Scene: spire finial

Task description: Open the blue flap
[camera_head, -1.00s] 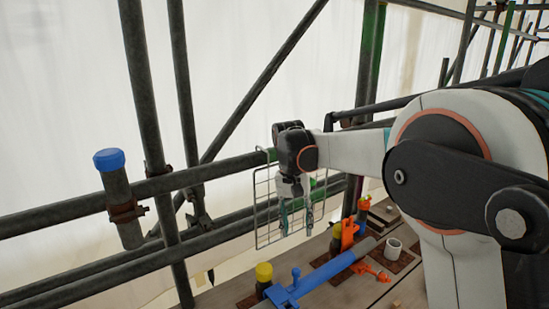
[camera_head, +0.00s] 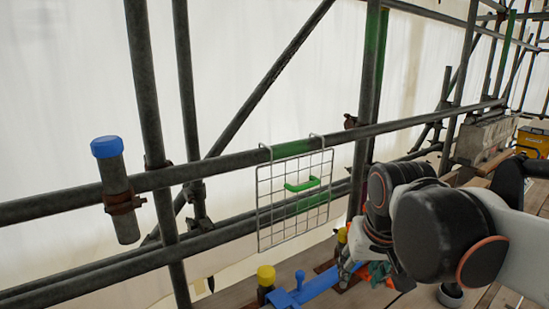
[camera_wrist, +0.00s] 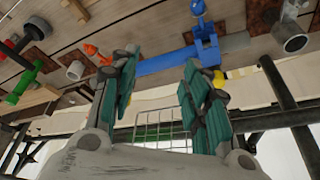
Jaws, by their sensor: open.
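A blue cap (camera_head: 107,146) covers the top of a grey tube (camera_head: 122,205) clamped upright to the scaffold at the left in the head view. It is the only blue lid-like part I see, and it sits closed on the tube. My gripper (camera_head: 346,268) is low at the right of the head view, far from the cap, partly hidden by my arm. In the wrist view my gripper (camera_wrist: 158,72) is open with nothing between its teal-padded fingers. The blue cap does not show in the wrist view.
A wire grid (camera_head: 292,215) with a green handle (camera_head: 302,184) hangs from the horizontal scaffold pole. Below it, a blue tool (camera_head: 305,290) and a yellow-capped bottle (camera_head: 266,276) are on the planks. Scaffold poles cross the left side. An orange item (camera_wrist: 98,54) lies near my fingers.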

